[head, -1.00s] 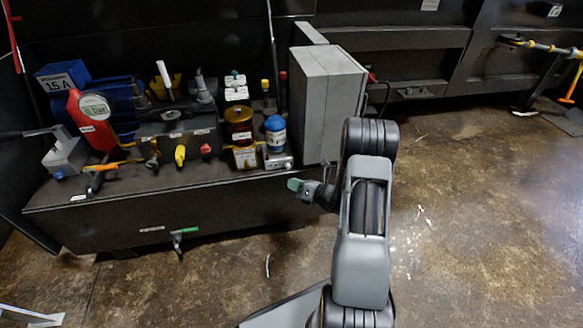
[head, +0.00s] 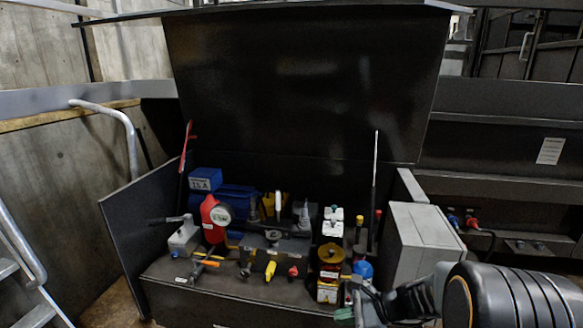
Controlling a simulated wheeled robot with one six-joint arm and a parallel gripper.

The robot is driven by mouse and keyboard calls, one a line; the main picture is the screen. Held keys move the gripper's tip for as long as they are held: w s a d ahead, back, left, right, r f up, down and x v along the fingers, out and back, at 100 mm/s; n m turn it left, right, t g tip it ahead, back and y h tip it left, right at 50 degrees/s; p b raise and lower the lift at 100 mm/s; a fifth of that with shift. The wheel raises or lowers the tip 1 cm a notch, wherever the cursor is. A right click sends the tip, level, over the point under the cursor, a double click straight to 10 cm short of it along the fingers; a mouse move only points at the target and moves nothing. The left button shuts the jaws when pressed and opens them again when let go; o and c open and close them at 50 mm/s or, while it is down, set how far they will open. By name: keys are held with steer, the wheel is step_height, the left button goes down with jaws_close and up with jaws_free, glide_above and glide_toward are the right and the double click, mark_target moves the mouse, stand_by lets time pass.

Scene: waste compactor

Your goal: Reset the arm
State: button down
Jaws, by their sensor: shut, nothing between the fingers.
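My arm shows at the lower right of the head view, with a large dark ribbed joint close to the camera. My gripper (head: 347,312) is at the bottom, right of centre, pointing left, with green at its tip. It looks shut and holds nothing that I can see. It appears in front of the right end of the open black cabinet (head: 180,301), overlapping the blue-topped container (head: 363,269) in the picture. The lower arm links are out of the frame.
The cabinet's lid (head: 300,85) stands raised. Inside are a red gauge device (head: 208,232), a blue box (head: 205,179), a yellow-topped jar (head: 331,254) and several tools. A grey box (head: 420,240) stands right of them. A metal handrail (head: 125,125) and steps are at the left.

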steer(key=s+d+r+n+h+p, duration=0.1)
steer(key=s+r+n+h+p, duration=0.2)
steer(key=r, duration=0.6)
steer(key=s+d+r+n+h+p, duration=0.1)
steer(key=s+r+n+h+p, duration=0.3)
steer(key=r+n+p, duration=0.4)
steer(key=s+d+r+n+h+p, duration=0.1)
steer(key=s+r+n+h+p, duration=0.2)
steer(key=r+n+p, duration=0.3)
step_height(320, 180, up, 5)
steer(key=shift+s+d+r+n+t+h, duration=0.2)
steer(key=shift+s+n+t+h, duration=0.2)
steer(key=shift+s+n, duration=0.35)
